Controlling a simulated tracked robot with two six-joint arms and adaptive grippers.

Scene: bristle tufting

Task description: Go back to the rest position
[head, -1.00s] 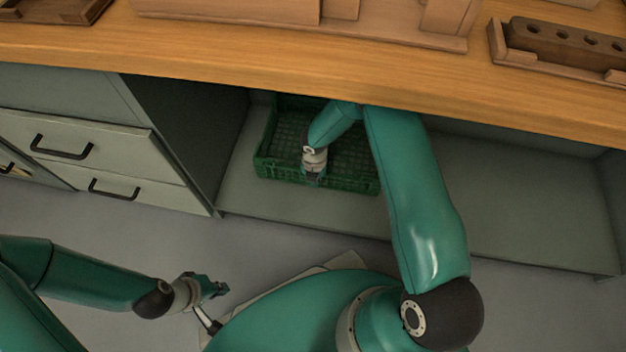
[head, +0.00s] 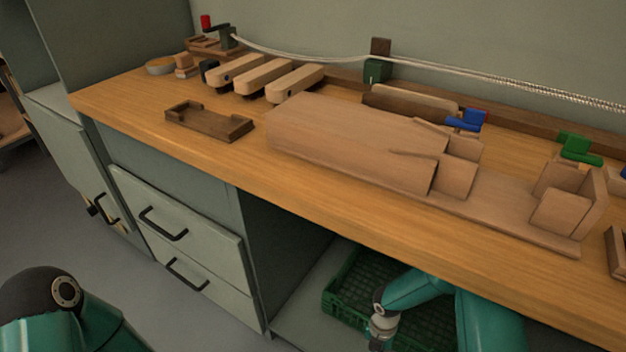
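My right arm reaches under the bench top from the right. My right gripper (head: 378,345) is at the bottom edge of the head view, in front of or over the green crate (head: 335,306) on the shelf below the bench. Its fingers are small and partly cut off, so whether it is open or shut cannot be made out. Of my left arm only a dark joint and teal link show at the lower left. The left gripper is out of view.
The wooden bench top (head: 262,178) overhangs my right arm. On it stand a large wooden fixture (head: 350,145), a dark tray (head: 208,122) and several wooden blocks with dark ends. A drawer cabinet (head: 190,225) stands left of the open shelf.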

